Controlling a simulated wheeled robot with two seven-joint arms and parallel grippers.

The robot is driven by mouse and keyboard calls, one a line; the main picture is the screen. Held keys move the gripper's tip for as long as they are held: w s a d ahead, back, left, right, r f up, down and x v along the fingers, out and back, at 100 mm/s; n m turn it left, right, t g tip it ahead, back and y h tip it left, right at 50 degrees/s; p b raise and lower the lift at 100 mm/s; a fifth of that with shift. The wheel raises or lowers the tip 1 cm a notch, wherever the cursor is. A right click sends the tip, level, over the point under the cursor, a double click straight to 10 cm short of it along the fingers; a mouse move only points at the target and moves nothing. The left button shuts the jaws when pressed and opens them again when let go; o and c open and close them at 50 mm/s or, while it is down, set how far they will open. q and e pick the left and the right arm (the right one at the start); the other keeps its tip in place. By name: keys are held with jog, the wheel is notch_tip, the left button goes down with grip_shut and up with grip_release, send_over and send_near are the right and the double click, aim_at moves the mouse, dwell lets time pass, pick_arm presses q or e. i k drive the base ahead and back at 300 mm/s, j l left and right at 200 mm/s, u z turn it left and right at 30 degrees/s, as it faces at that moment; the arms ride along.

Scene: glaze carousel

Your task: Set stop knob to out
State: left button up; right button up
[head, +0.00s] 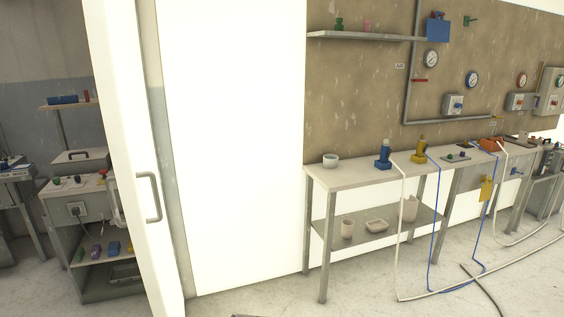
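I cannot tell for sure which thing is the stop knob. Small knobs, one green (57,180) and one red (101,181), stand on top of a grey cabinet (75,189) at the left, beyond the door. Grey boxes with small coloured knobs, one of them a control box (453,105), hang on the wall at the right. They are too small to read their positions. Neither of my grippers is in view.
A white door (120,130) with a grey handle (148,197) stands at the left. A long bench (350,178) at the right holds a bowl (330,160) and blue and yellow tools. White and blue hoses (440,290) trail to the floor, which is clear near the middle.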

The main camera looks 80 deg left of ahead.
aim_at(103, 172)
jog(key=u, duration=3.9)
jog(key=i+j+u, duration=0.25)
jog(key=i, duration=0.45)
jog(key=i+u, duration=0.25)
jog(key=i, duration=0.4)
jog(key=i+z, duration=0.15)
jog(key=i, duration=0.45)
jog(key=i+j+z, duration=0.15)
jog(key=i, duration=0.5)
